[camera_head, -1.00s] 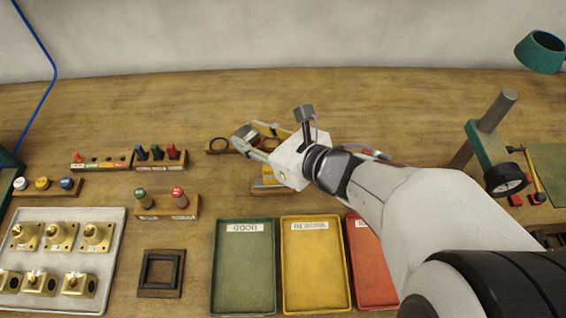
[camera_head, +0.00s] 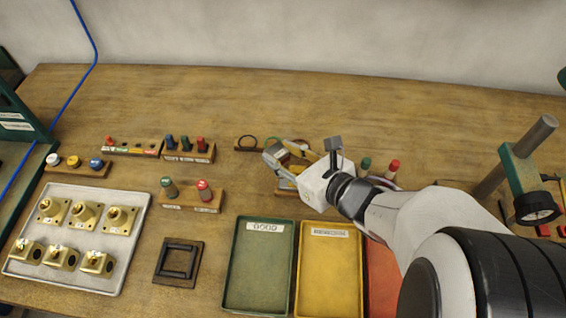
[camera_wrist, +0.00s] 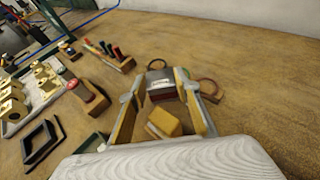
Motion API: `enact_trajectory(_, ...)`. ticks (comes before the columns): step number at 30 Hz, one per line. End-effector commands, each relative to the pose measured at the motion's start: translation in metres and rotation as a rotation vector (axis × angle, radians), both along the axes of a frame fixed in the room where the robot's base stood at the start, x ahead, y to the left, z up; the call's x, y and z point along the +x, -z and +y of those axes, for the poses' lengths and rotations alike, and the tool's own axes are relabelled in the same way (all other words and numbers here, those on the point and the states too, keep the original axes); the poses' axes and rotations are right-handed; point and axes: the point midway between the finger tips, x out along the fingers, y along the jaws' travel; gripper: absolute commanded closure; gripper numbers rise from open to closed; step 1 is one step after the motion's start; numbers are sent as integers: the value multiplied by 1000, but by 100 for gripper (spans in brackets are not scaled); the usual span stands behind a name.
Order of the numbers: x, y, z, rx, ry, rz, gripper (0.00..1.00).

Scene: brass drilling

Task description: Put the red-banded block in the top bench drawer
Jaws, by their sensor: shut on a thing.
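My gripper (camera_wrist: 161,96) is shut on a block (camera_wrist: 159,78) with a grey body, a white label and a dark red band low on it. In the head view the gripper (camera_head: 284,156) is above the middle of the bench, and the block (camera_head: 273,154) shows as a small grey shape at its fingertips. The block seems held clear of the bench, but the height is hard to tell. No bench drawer can be made out in either view.
Green (camera_head: 259,270), yellow (camera_head: 330,272) and red trays lie in front, the red partly behind my arm. Plug racks (camera_head: 190,198), a black square frame (camera_head: 178,263) and a tray of brass parts (camera_head: 132,270) lie left. A green stand (camera_head: 520,175) is right. The back is clear.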

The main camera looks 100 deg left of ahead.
Motion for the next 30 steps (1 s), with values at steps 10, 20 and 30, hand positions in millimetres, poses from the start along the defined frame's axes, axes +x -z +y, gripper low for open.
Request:
enact_trajectory(10,0,26,0,1,0,2,100)
enact_trajectory(20,0,35,1,3,-1,1,100)
enact_trajectory(30,0,38,0,3,0,1,100)
